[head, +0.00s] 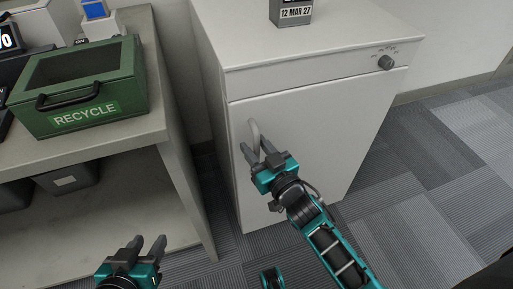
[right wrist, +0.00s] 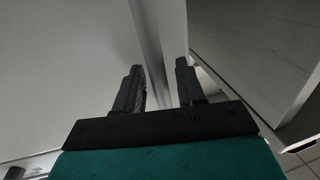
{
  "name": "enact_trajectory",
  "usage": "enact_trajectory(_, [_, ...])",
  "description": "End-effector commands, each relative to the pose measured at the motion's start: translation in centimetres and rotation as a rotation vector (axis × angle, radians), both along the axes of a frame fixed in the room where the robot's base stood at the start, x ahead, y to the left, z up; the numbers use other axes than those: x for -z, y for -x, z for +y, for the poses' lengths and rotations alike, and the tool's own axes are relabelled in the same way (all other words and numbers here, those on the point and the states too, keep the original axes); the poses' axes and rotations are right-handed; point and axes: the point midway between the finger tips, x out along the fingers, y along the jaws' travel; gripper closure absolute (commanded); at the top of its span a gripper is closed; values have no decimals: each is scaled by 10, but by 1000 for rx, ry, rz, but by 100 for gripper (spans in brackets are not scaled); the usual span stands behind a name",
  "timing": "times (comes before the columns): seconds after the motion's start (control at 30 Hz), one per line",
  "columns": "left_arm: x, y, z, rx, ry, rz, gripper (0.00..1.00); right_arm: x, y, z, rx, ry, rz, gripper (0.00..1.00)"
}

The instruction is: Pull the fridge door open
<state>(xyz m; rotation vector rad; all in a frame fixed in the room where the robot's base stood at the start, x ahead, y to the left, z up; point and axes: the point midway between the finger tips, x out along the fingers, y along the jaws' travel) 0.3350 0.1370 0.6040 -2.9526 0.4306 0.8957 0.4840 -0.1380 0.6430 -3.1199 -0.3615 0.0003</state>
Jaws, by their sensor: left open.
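The white fridge (head: 310,110) stands in the middle of the head view. Its door (head: 310,140) looks shut, with a pale curved handle (head: 254,133) near its left edge. My right gripper (head: 257,149) is at the handle, its fingers apart and the handle's lower part hidden at them. Its fingers (right wrist: 160,85) also show apart in the right wrist view, close to pale surfaces; I cannot tell whether they touch the handle. My left gripper (head: 147,245) is open and empty, low at the left, away from the fridge.
A counter (head: 150,110) with a green recycle box (head: 85,85) stands left of the fridge, with a dark bin (head: 72,180) on its lower shelf. A date block (head: 291,12) sits on the fridge top. Carpet (head: 420,160) right of the fridge is clear.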

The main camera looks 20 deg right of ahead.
Motion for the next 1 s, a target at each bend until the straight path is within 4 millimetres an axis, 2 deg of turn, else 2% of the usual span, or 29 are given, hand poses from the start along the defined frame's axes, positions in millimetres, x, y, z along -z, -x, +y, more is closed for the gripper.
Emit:
enact_trajectory(0.07, [0, 0, 0, 1, -1, 1, 57, 0, 0, 0, 0, 0, 0, 62])
enact_trajectory(0.47, [3, 0, 1, 2, -6, 6, 57, 0, 1, 0, 0, -1, 0, 100])
enact_trajectory(1.0, [1, 0, 2, 0, -8, 4, 57, 0, 1, 0, -7, 0, 1, 100])
